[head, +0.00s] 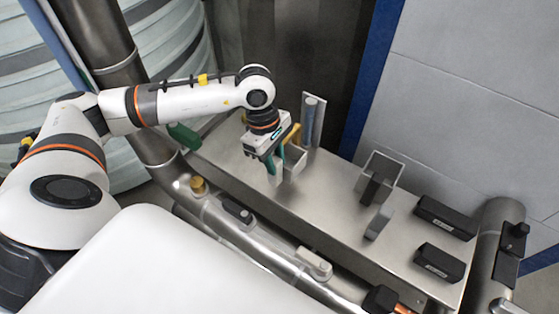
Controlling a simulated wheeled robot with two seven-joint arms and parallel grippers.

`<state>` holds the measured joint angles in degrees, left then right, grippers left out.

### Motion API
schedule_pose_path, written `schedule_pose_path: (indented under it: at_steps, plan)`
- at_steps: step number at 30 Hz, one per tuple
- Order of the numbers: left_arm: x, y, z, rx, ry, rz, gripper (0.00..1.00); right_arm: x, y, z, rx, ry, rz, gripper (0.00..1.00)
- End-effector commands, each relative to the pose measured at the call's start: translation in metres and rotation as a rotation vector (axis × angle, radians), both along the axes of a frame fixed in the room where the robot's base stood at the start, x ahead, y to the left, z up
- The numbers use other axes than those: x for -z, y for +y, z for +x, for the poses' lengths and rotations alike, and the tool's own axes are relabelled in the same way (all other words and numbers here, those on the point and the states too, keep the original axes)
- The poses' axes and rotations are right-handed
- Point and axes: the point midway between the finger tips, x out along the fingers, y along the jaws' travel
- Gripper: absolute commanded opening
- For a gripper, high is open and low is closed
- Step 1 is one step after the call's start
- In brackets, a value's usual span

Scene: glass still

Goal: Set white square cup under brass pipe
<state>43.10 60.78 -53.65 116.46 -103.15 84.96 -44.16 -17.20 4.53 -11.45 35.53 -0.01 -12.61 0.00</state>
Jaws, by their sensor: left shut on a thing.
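My left gripper (275,162), with green fingers, points down over the far left part of the metal bench. It is shut on the white square cup (296,163), a small pale box that the fingers partly hide. The brass pipe (293,131) shows as a short yellow piece just behind the gripper, close to the cup. I cannot tell whether the cup is directly under the pipe's mouth, or whether its base touches the bench. My right gripper is not in view.
An upright grey cylinder on a plate (311,122) stands just behind the cup. A metal bracket with a dark block (377,185) stands farther right on the bench (330,205). Two black boxes (446,217) (439,262) lie at the right end. The bench between cup and bracket is clear.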

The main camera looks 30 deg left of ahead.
Motion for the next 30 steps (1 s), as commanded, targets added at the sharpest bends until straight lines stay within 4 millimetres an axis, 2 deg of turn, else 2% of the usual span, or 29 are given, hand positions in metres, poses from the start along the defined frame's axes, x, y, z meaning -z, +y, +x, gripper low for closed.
schedule_pose_path:
  at_steps: [6, 20, 30]
  plan:
    - [0.001, 0.021, 0.000, -0.003, 0.000, 0.001, 0.00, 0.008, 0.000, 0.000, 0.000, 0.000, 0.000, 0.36]
    - [0.002, 0.023, 0.000, 0.000, 0.000, 0.000, 0.00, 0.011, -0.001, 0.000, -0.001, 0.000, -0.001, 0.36]
    - [0.030, 0.023, 0.000, 0.000, 0.000, 0.000, 0.00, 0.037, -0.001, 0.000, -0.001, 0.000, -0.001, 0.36]
